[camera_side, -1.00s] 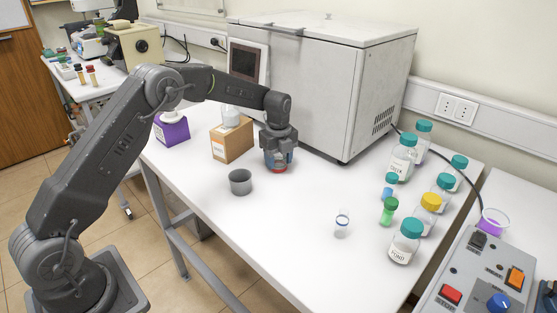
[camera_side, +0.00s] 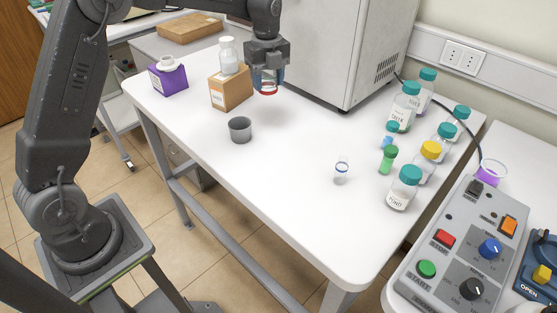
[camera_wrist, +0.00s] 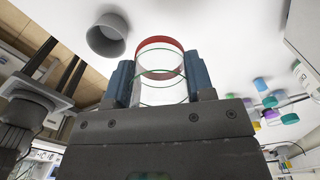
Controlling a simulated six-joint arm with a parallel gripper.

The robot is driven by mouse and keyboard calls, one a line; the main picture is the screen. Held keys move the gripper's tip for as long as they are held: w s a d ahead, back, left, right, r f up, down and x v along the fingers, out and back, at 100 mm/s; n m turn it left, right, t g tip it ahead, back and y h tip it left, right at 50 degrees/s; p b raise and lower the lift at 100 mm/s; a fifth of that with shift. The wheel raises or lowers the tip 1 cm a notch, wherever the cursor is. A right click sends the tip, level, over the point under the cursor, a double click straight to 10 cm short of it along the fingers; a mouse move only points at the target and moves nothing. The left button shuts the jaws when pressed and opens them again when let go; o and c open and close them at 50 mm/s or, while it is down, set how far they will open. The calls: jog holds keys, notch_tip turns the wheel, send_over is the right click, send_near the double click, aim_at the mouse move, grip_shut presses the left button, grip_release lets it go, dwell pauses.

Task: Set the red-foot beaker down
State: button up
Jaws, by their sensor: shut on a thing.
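My gripper (camera_side: 267,68) is shut on the red-foot beaker, a clear glass vessel with a red band at its foot (camera_side: 265,91). The beaker is upright with its foot down and appears to hang a little above the white table, in front of the grey cabinet and right of the cardboard box. In the wrist view, the blue finger pads of my gripper (camera_wrist: 160,82) press on both sides of the clear beaker (camera_wrist: 160,92). Its red foot ring points away from my gripper, and green lines circle the glass.
A grey cup (camera_side: 240,130) stands in front of the beaker. The cardboard box (camera_side: 231,92) bears a white-capped bottle (camera_side: 228,57). The large grey cabinet (camera_side: 330,50) stands behind. Several capped bottles and a small blue-rimmed vial (camera_side: 341,172) are on the right. The table's middle is clear.

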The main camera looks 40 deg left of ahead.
jog(key=s+d, duration=0.3)
jog(key=s, duration=1)
jog(key=m, duration=0.1)
send_over(278, 173)
notch_tip(278, 173, down, 7)
jog(key=shift+d+f, duration=0.1)
jog(key=shift+f, duration=2)
jog(key=shift+f, duration=0.1)
jog(key=o, duration=0.9)
